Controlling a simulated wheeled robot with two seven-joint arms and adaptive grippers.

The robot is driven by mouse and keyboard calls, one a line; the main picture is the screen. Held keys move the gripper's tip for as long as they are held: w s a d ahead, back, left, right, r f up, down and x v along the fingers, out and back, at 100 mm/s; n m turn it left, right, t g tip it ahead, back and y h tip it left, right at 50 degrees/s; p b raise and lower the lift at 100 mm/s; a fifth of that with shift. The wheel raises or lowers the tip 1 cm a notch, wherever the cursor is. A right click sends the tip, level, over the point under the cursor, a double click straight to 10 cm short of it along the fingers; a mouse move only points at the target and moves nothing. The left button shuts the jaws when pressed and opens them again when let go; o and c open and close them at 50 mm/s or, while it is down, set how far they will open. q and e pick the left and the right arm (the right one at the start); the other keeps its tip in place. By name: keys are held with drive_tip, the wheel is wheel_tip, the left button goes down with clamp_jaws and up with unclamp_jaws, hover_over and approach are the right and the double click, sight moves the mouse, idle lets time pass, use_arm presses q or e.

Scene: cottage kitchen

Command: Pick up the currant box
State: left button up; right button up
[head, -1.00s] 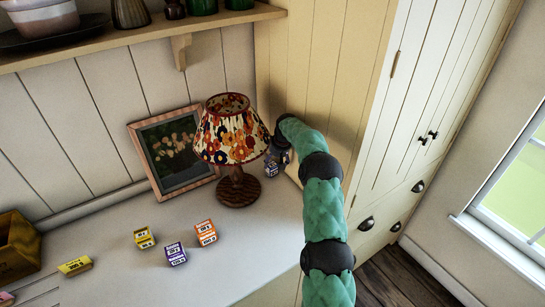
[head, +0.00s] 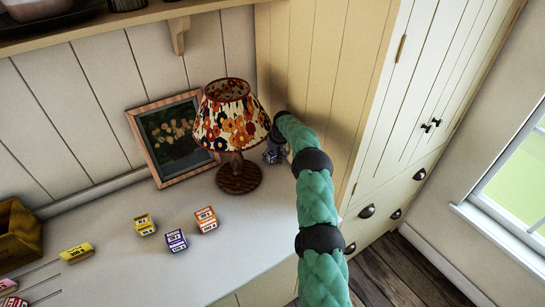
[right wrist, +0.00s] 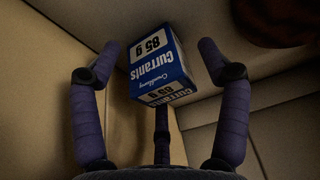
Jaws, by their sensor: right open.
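The currant box (right wrist: 160,68) is blue and white with "Currants 85 g" printed on it. In the right wrist view it sits between the spread fingers of my right gripper (right wrist: 157,56), with gaps at both sides. The gripper is open and holds nothing. In the head view my right gripper (head: 278,146) is behind and right of the lamp, in the corner by the cupboard. The box shows there as a small blue patch (head: 270,157), partly hidden by the gripper. My left gripper is not in view.
A lamp with a flowered shade (head: 231,117) stands close left of the box. A framed picture (head: 172,136) leans on the wall. Yellow (head: 144,225), purple (head: 175,241) and orange (head: 205,220) boxes stand on the counter (head: 110,275). The tall cupboard (head: 330,80) bounds the right.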

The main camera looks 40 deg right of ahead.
drive_tip(key=c, duration=1.4)
drive_tip(key=shift+a, duration=0.1)
